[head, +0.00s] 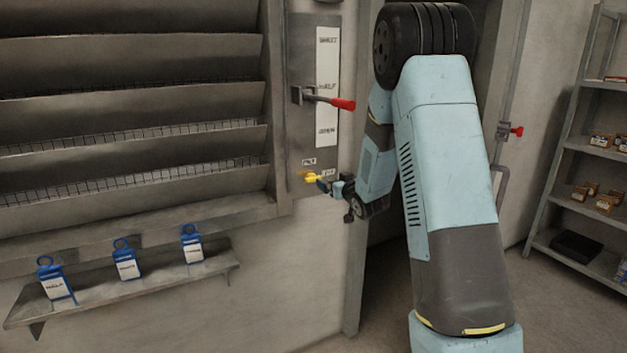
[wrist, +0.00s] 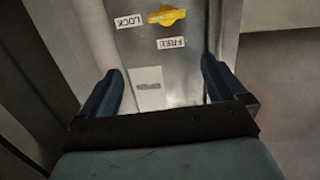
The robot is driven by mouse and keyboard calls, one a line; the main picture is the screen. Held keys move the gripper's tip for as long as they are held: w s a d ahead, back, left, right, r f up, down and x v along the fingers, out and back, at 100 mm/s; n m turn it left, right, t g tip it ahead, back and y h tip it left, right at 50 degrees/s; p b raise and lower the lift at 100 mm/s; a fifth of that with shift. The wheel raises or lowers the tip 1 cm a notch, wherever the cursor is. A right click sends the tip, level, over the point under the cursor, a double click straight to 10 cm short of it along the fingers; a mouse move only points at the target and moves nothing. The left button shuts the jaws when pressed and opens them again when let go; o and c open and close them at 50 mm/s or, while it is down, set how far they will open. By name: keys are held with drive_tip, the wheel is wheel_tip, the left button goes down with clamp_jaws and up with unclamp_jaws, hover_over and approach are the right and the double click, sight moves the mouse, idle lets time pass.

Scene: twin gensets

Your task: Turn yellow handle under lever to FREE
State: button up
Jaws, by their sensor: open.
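The yellow handle (head: 311,177) is on the grey panel below the red-tipped lever (head: 342,104). In the wrist view the yellow handle (wrist: 167,15) is at the top edge, lying roughly across the picture, one end toward the LOCK label (wrist: 129,20). The FREE label (wrist: 171,43) shows just below it there. My gripper (head: 325,186) is close to the handle, at its lower right in the head view. In the wrist view my gripper (wrist: 161,72) has its two blue fingers spread wide with nothing between them. The handle lies beyond the fingertips; contact is not visible.
A label strip (head: 327,88) runs beside the lever. Louvres (head: 130,100) fill the left. A small shelf (head: 90,297) below holds blue tags (head: 126,262). Another red-tipped lever (head: 517,131) is behind my arm, and a storage rack (head: 545,225) stands at right. Floor shows at lower right.

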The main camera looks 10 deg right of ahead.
drive_tip(key=t+y, duration=0.1)
drive_tip(key=y, duration=0.1)
approach(313, 177)
drive_tip(key=shift+n, duration=0.3)
drive_tip(key=x, duration=1)
drive_tip(key=shift+f, duration=0.15)
drive_tip(key=c, duration=1)
drive_tip(key=shift+o, duration=0.2)
